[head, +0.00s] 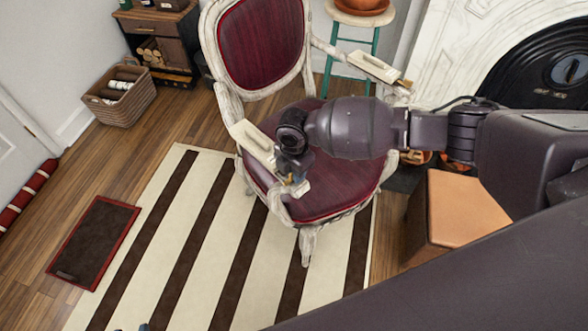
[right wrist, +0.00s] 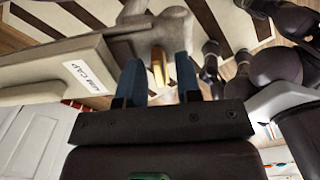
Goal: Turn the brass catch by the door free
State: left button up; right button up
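My right gripper (head: 294,184) is at the front end of the left armrest of the white-framed, dark red chair (head: 335,180). In the right wrist view its two blue fingers (right wrist: 158,78) stand apart, with a small brass-coloured piece (right wrist: 158,66) showing between or just beyond them. No contact is visible. The piece is by a long cream block (right wrist: 62,72) with a white lettered label, which also lies along the armrest in the head view (head: 252,143). A white door (head: 18,150) is at the far left; no catch shows on it.
A striped rug (head: 185,265) lies under the chair. A small dark mat (head: 95,240), a wicker basket (head: 120,100) and a dark cabinet (head: 160,40) are to the left. A tan-topped box (head: 462,215), a green-legged stool (head: 350,65) and the marble fireplace (head: 465,45) are to the right.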

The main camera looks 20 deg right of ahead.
jog(key=shift+r, duration=0.5)
notch_tip(320, 180, up, 10)
jog(key=shift+f+p, duration=0.1)
jog(key=shift+p, duration=1.1)
